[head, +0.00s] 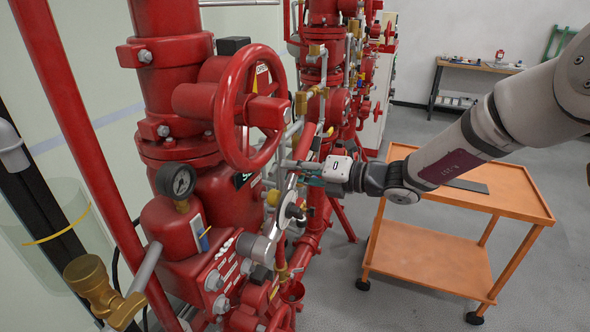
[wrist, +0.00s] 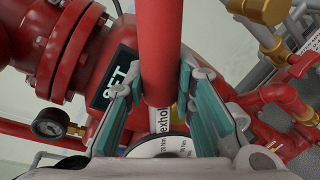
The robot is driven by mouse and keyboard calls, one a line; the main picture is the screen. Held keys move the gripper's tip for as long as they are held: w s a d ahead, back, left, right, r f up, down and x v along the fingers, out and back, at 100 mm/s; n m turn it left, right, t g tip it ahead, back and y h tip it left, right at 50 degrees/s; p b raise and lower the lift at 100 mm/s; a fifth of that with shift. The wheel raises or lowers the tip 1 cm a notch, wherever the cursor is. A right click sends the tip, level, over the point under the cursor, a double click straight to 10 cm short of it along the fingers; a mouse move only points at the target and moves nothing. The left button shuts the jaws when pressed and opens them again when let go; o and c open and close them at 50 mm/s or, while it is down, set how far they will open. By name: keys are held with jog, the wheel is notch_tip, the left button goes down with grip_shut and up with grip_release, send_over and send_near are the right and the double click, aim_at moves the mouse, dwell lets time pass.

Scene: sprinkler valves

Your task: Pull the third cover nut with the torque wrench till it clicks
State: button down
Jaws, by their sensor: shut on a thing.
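My gripper (head: 308,172) is shut on the torque wrench, which has a red bar-like handle (wrist: 160,50) between the two teal-padded fingers in the wrist view. Below the handle are a white label and a dark ring with Nm lettering (wrist: 168,145). In the head view the red handle (head: 306,141) rises above the fingers, and a silvery round part (head: 292,211) is below them. The red valve body's front cover (head: 222,275) carries several silvery nuts (head: 213,281). I cannot tell which nut is the third, or whether the wrench sits on one.
A red handwheel (head: 229,110) is above and left of my gripper. A pressure gauge (head: 178,181) is at left, also in the wrist view (wrist: 49,123). Brass valves and pipes crowd close by. An orange cart (head: 425,256) stands at right, with grey floor around it.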

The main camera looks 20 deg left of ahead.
jog(key=shift+w+f+m+g+b, duration=0.15)
jog(key=shift+w+f+m+b, duration=0.25)
jog(key=shift+f, duration=0.2)
jog(key=shift+w+f+m+g+b, duration=0.15)
jog(key=shift+w+f+m+b, duration=0.2)
jog(key=shift+f, duration=0.25)
dwell(0.5)
jog(key=shift+s+r+n+p, duration=0.35)
jog(key=shift+s+r+p, duration=0.05)
jog(key=shift+r+p, duration=0.4)
jog(key=shift+d, duration=0.25)
dwell(0.6)
jog(key=shift+f+p+v, duration=0.2)
jog(key=shift+p+v, duration=0.2)
jog(key=shift+v, duration=0.85)
jog(key=shift+d, duration=0.2)
jog(key=v, duration=0.3)
jog(key=p+v, duration=0.1)
jog(key=shift+w+d+f, duration=0.15)
jog(key=shift+d+f, duration=0.25)
jog(key=shift+f, duration=0.05)
dwell(1.6)
